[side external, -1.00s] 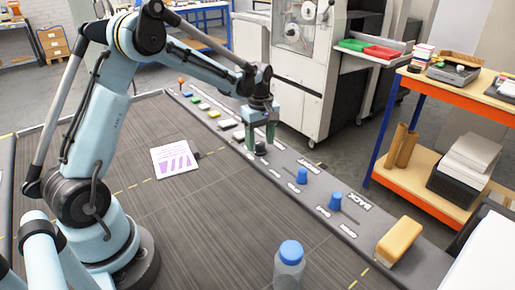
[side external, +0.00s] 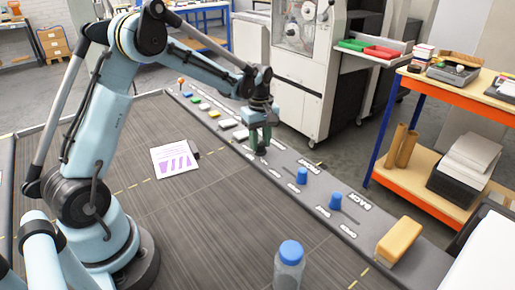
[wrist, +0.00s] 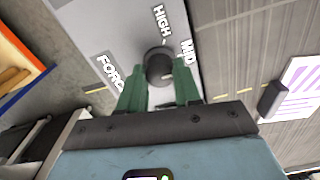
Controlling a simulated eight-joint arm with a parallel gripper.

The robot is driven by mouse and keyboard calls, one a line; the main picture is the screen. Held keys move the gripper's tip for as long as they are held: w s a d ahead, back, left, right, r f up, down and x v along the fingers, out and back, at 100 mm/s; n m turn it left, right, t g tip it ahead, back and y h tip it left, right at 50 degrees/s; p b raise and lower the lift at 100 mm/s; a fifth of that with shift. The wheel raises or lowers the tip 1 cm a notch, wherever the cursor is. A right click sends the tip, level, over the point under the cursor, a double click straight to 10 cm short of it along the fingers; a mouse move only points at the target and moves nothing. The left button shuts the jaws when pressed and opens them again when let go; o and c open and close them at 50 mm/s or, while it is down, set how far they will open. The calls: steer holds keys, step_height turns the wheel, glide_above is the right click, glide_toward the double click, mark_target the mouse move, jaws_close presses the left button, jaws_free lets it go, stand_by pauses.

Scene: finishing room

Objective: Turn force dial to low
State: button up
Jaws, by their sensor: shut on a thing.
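The force dial (wrist: 157,62) is a dark round knob on the grey panel strip, with white labels HIGH, MID and FORCE around it in the wrist view. A short white mark shows on the knob's lower right, on the gripper side. No LOW label can be read; that side of the dial is covered by my gripper. My gripper (wrist: 160,80) has green fingers on either side of the knob and is shut on it. In the side view my gripper (side external: 262,141) points down onto the dark dial (side external: 262,152).
Blue knobs (side external: 302,175) and a tan block (side external: 399,241) sit along the same strip, with coloured buttons (side external: 213,113) toward the far end. A bottle (side external: 289,265) stands at the front. A printed sheet (side external: 174,158) lies on the mostly clear dark table.

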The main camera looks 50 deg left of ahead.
mark_target(260, 142)
steer(key=m, duration=1)
steer(key=shift+m, duration=0.4)
stand_by(0.4)
steer(key=o, duration=1)
steer(key=shift+o, duration=0.2)
step_height(260, 142, up, 12)
